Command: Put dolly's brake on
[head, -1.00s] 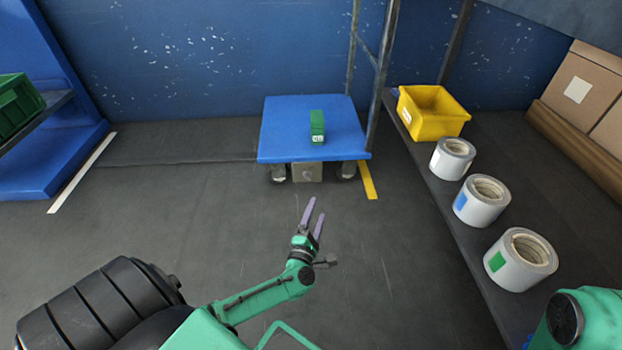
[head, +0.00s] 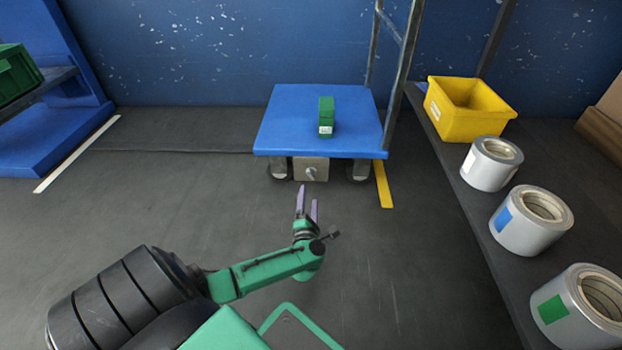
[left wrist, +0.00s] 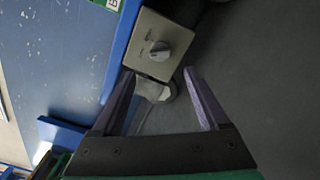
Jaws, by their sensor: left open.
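The blue dolly (head: 320,120) stands against the back wall, with a green box (head: 326,117) on its deck. A grey-beige brake box (head: 311,168) with a round knob hangs under the deck's front edge between the wheels. In the left wrist view the brake box (left wrist: 148,45) shows its grey knob (left wrist: 160,51) and small markings too small to read. My left gripper (head: 306,198) is open and empty, in front of and apart from the brake box. Its purple fingers (left wrist: 158,85) point toward the box. My right gripper is not in view.
A dark shelf (head: 470,215) on the right holds a yellow bin (head: 467,110) and grey-white rolls (head: 533,221). A yellow floor strip (head: 383,184) lies beside the dolly. A blue rack with a green crate (head: 15,72) stands at left. The floor before the dolly is clear.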

